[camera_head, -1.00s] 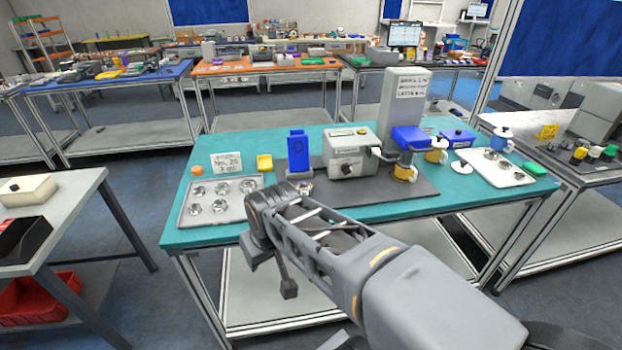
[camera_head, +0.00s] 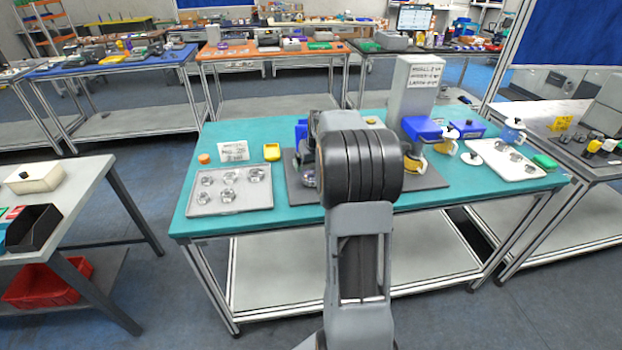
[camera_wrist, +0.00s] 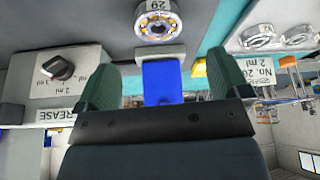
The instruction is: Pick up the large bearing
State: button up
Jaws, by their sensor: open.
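A large round bearing (camera_wrist: 158,22) with a ring of balls shows at the top of the wrist view, next to a tag reading 29. It sits at the end of a blue upright device (camera_wrist: 162,82), on a dark surface. My gripper (camera_wrist: 164,62) is open, its two green fingers spread on either side of the blue part. The bearing lies beyond the fingertips, apart from them. In the head view my arm hides the gripper and most of the blue device (camera_head: 301,130). Several smaller bearings lie on a grey tray (camera_head: 206,210) at the left of the teal table.
A grey grease machine with a dial (camera_wrist: 62,68) stands close beside the fingers in the wrist view. A white tray (camera_head: 530,172) is at the right.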

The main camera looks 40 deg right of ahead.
aim_at(311, 178)
jog(key=shift+p+x, duration=0.7)
jog(key=shift+x, duration=3.35)
jog(key=c, duration=1)
jog(key=shift+r, duration=0.1)
jog(key=shift+c, duration=0.7)
